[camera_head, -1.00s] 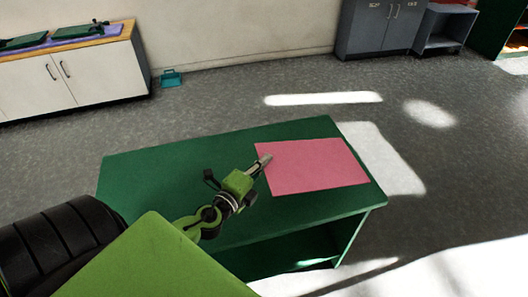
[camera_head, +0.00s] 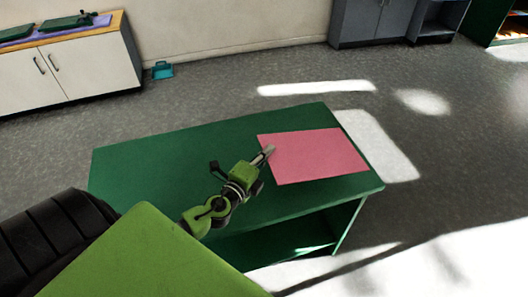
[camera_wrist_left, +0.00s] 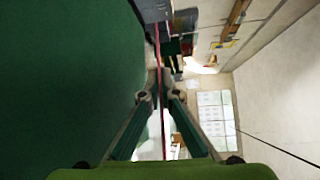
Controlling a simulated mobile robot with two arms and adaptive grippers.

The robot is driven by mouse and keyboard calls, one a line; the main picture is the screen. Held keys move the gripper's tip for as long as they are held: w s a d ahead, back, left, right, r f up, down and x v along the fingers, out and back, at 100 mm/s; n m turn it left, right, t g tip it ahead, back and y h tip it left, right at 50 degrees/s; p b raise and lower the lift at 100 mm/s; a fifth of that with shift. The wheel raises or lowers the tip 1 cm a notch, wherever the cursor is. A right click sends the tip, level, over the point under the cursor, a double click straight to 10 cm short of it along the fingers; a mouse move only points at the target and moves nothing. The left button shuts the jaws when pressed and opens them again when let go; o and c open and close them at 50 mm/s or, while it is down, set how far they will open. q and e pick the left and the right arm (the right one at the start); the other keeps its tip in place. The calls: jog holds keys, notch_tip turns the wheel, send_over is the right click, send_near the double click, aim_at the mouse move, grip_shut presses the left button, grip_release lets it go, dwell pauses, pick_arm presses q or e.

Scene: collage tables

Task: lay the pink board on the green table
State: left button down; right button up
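The pink board (camera_head: 315,156) is a flat thin sheet over the right part of the green table (camera_head: 165,160) in the head view. My left gripper (camera_head: 268,152) is at the board's left edge, shut on it. In the left wrist view the board (camera_wrist_left: 157,45) shows edge-on as a thin pink line between the fingertips (camera_wrist_left: 160,90). The table (camera_wrist_left: 65,80) fills the left of that view. The board looks roughly level and close to the tabletop; whether it touches is unclear. My right gripper is not in view.
The left part of the tabletop is bare. The table has an open shelf space (camera_head: 290,245) below. A white cabinet (camera_head: 85,68) stands at the back left, with a teal object (camera_head: 162,70) on the floor beside it. A grey cabinet (camera_head: 375,22) stands along the back wall.

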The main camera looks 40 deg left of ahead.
pick_arm(q)
jog(key=shift+w+d+f+b, duration=0.4)
jog(key=shift+w+f+b, duration=0.1)
jog(key=shift+f, duration=0.2)
jog(key=shift+w+d+f+b, duration=0.35)
jog(key=shift+w+f, duration=0.1)
jog(key=shift+f, duration=0.25)
jog(key=shift+w+d+f+b, duration=0.2)
jog(key=shift+w+f+b, duration=0.05)
jog(key=shift+f+b, duration=0.35)
jog(key=shift+w+d+f+b, duration=0.15)
jog(key=shift+w+f+b, duration=0.1)
jog(key=shift+f+b, duration=0.35)
jog(key=shift+w+d+f+b, duration=0.2)
jog(key=shift+w+f+b, duration=0.05)
jog(key=shift+f+b, duration=0.3)
jog(key=shift+w+d+f+b, duration=0.2)
jog(key=shift+f+b, duration=0.1)
jog(key=shift+f, duration=0.1)
jog(key=c, duration=2.7)
grip_release()
jog(key=shift+c, duration=0.2)
jog(key=o, duration=0.6)
jog(key=shift+c, duration=0.2)
jog(key=o, duration=0.7)
jog(key=shift+o, duration=0.2)
